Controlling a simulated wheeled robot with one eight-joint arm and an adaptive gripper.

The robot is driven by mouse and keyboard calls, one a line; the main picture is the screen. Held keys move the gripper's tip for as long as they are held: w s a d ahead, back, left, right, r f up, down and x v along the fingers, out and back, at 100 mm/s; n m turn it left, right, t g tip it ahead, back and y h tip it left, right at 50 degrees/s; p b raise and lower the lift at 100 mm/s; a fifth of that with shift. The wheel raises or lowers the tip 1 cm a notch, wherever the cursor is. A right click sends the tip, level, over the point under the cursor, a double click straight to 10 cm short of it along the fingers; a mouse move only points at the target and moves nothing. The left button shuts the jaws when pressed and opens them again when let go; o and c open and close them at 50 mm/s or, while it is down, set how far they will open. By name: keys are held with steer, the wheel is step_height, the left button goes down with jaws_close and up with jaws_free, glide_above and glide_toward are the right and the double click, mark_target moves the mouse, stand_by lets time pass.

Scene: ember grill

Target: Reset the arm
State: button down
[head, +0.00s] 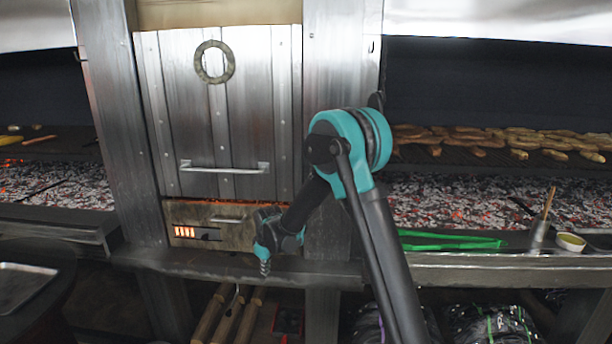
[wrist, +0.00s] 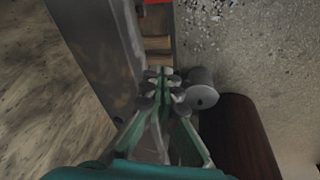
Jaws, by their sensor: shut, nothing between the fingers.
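My gripper (head: 264,266) is at the end of my teal and black arm, pointing down in front of the steel ledge below the grill's closed door (head: 215,125). Its fingers are together with nothing between them. In the wrist view the gripper (wrist: 160,80) also shows shut and empty, above the floor. My arm is bent, with the elbow raised in front of the steel post to the right of the door.
A steel ledge (head: 200,262) runs under the lower drawer (head: 225,222). Green tongs (head: 455,243), a metal cup (head: 540,232) and a small bowl (head: 571,242) lie on the right. Food lies on the right grate (head: 470,151). A tray (head: 22,284) is at lower left.

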steer(key=s+d+r+m, duration=0.2)
steer(key=s+d+r, duration=0.1)
steer(key=d, duration=0.4)
steer(key=s+d+r+m, duration=0.2)
steer(key=s+d, duration=0.1)
steer(key=d, duration=0.4)
steer(key=s+d+r+m, duration=0.2)
steer(key=s+d+r, duration=0.15)
steer(key=d, duration=0.35)
steer(key=s+d+f+m+t+h, duration=0.1)
steer(key=s+d+f+m, duration=0.1)
steer(key=s+d+m, duration=0.5)
steer(key=s+d, duration=0.6)
steer(key=s, duration=0.5)
steer(key=shift+d+f+t, duration=0.15)
steer(key=shift+f+t, duration=0.1)
steer(key=shift+t, duration=0.05)
steer(key=shift+w, duration=0.1)
